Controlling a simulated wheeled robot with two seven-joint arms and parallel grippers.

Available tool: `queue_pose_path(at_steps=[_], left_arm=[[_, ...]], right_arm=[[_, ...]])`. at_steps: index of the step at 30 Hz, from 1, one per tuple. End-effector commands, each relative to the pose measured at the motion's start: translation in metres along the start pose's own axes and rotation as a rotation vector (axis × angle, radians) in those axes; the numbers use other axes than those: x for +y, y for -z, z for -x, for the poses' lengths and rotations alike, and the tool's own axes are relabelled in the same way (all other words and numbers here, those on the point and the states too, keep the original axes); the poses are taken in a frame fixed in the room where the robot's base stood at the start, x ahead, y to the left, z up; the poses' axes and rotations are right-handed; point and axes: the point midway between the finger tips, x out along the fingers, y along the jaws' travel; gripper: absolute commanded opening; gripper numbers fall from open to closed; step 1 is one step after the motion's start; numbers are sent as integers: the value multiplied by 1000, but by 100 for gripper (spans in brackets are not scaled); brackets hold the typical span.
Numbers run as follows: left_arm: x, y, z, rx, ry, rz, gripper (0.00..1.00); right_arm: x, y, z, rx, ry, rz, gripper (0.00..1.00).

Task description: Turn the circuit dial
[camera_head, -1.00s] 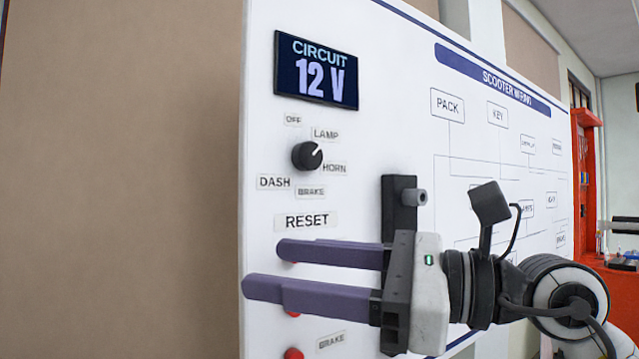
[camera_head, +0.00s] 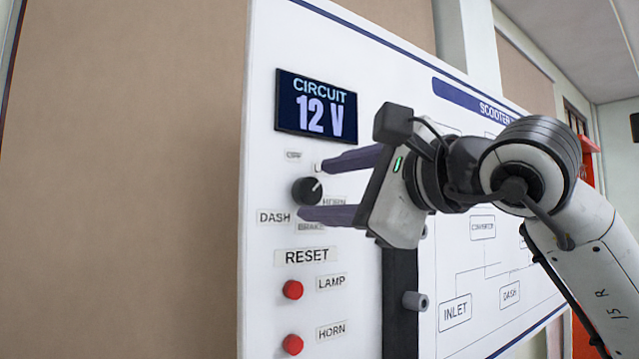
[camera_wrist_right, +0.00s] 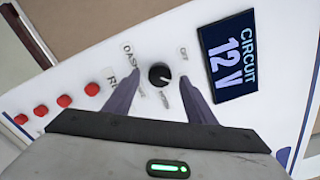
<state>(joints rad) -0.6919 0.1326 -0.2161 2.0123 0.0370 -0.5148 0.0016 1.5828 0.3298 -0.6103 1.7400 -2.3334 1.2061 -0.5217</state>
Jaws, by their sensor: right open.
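The circuit dial (camera_head: 306,190) is a round black knob on the white panel, below the dark screen (camera_head: 316,107) reading "CIRCUIT 12 V". Its white mark points right and slightly up; which label it meets is unclear. Labels ring it; LAMP is mostly hidden behind my finger. My right gripper (camera_head: 313,188) is open, its purple fingers reaching in from the right, one above and one below the dial. In the right wrist view the dial (camera_wrist_right: 160,75) shows between the fingertips, with space on both sides. Whether the fingers reach its depth is unclear. My left gripper is not in view.
Red buttons (camera_head: 292,290) run down the panel below a RESET label (camera_head: 307,257). A dark vertical bar with a grey peg (camera_head: 414,300) stands right of them. A wiring diagram fills the panel's right side. The panel's left edge borders a plain brown wall (camera_head: 120,180).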

Motion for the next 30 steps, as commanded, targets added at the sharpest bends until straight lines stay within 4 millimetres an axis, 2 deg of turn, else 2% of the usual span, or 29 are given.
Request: queue_pose_path(at_steps=[3,6,14,15,22,30], left_arm=[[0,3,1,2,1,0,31],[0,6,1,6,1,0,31],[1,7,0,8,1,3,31],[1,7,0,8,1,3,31],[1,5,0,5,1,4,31],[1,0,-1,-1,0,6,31]], right_arm=[[0,-1,-14,-1,-1,-2,50],[0,0,-19,-1,-1,0,50],[0,0,-21,-1,0,0,50],[0,0,-21,-1,0,0,49],[0,0,-21,-1,-1,-1,10],[1,0,-20,-1,-1,-26,9]])
